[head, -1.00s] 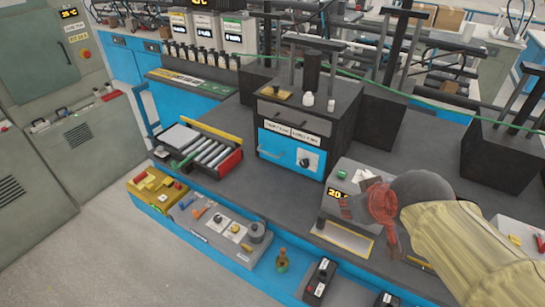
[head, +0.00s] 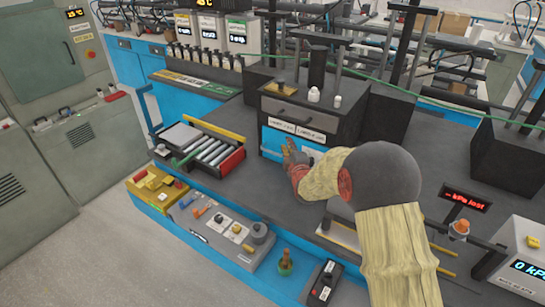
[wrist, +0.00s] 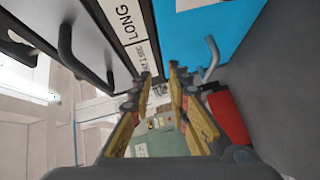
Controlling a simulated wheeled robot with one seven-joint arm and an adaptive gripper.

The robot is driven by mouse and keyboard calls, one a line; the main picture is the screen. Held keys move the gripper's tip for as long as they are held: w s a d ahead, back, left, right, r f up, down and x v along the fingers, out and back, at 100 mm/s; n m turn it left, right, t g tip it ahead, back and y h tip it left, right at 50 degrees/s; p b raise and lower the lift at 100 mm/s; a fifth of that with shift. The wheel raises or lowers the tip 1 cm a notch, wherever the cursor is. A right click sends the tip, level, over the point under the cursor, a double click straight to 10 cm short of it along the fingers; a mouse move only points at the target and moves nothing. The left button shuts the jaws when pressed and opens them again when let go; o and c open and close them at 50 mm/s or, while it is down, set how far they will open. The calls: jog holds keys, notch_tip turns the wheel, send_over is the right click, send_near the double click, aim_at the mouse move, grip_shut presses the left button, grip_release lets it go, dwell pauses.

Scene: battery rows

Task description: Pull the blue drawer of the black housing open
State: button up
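The black housing (head: 350,122) stands on the dark bench, with a grey drawer above and the blue drawer (head: 270,139) below. The blue drawer looks shut. In the wrist view the blue drawer's front (wrist: 190,32) is at the top, with its grey bar handle (wrist: 211,60) on the right. My gripper (head: 289,148) is in front of the blue drawer and hides part of it. In the wrist view the fingers (wrist: 160,78) are apart with nothing between them. The handle shows just right of the right fingertip, outside the gap; contact cannot be told.
The grey drawer's handle (wrist: 68,48) is left of the fingers in the wrist view. A roller tray with a red side (head: 232,162) stands left of the housing. White knobs (head: 314,95) sit on the housing. Dark bench lies clear between housing and tray.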

jog(key=a+f+n, duration=0.1)
jog(key=f, duration=0.2)
jog(key=w+a+f+n+t+y+b, duration=0.1)
jog(key=f, duration=0.3)
jog(key=a+f+n+t, duration=0.1)
jog(key=a+f, duration=0.1)
jog(key=f, duration=0.1)
jog(key=shift+w+f+n, duration=0.35)
jog(key=shift+w+n, duration=0.05)
jog(key=shift+a+f+n+y, duration=0.2)
jog(key=shift+f+n+y, duration=0.1)
jog(key=shift+f+y, duration=0.15)
jog(key=shift+t, duration=0.3)
jog(key=shift+b+x, duration=1.05)
jog(key=shift+x, duration=2.7)
jog(key=shift+f, duration=0.1)
jog(key=c, duration=0.3)
grip_shut()
